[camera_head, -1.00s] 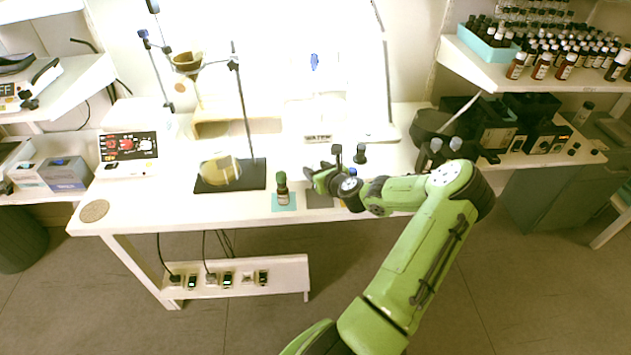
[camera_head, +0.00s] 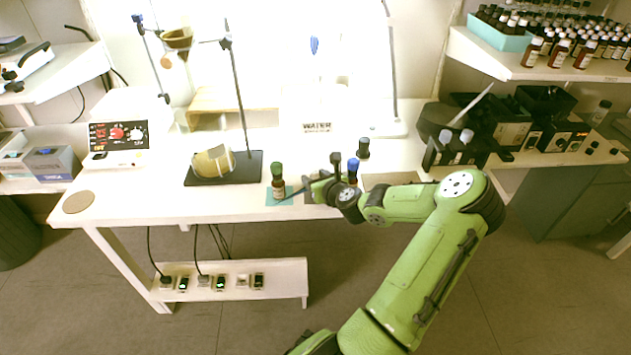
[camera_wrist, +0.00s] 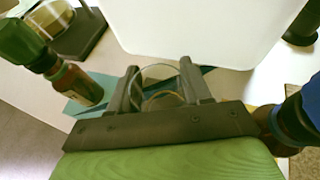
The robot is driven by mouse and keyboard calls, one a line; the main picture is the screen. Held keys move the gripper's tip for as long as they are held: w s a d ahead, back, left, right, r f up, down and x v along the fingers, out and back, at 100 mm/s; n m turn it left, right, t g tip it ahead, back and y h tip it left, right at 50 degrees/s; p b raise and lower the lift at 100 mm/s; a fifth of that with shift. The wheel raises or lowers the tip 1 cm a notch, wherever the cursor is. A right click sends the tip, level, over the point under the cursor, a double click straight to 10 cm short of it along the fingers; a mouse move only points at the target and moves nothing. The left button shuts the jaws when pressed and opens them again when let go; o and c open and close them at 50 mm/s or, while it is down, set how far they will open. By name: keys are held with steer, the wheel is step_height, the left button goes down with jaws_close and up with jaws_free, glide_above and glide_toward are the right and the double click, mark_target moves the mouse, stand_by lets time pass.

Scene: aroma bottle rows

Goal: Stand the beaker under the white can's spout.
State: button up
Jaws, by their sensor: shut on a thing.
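The white can (camera_head: 318,108), marked WATER, stands at the back middle of the white bench. Its pale side also fills the top of the wrist view (camera_wrist: 205,30). My gripper (camera_head: 314,186) is low over the bench's front part, in front of the can. In the wrist view its two fingers (camera_wrist: 164,88) are closed on a clear glass beaker (camera_wrist: 158,76), whose round rim shows between them. The beaker cannot be made out in the head view. The can's spout is not clear in either view, so I cannot tell how the beaker lies relative to it.
A green-capped bottle (camera_head: 278,184) stands close left of my gripper, on a teal mat (camera_wrist: 75,108). A blue-capped bottle (camera_head: 353,169) is close on the right, with a black-capped bottle (camera_head: 363,148) behind it. A stand (camera_head: 253,166) with a glass vessel is further left.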

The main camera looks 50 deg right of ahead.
steer(key=shift+a+r, duration=0.1)
steer(key=shift+f, duration=0.2)
steer(key=o, duration=1)
steer(key=shift+o, duration=0.2)
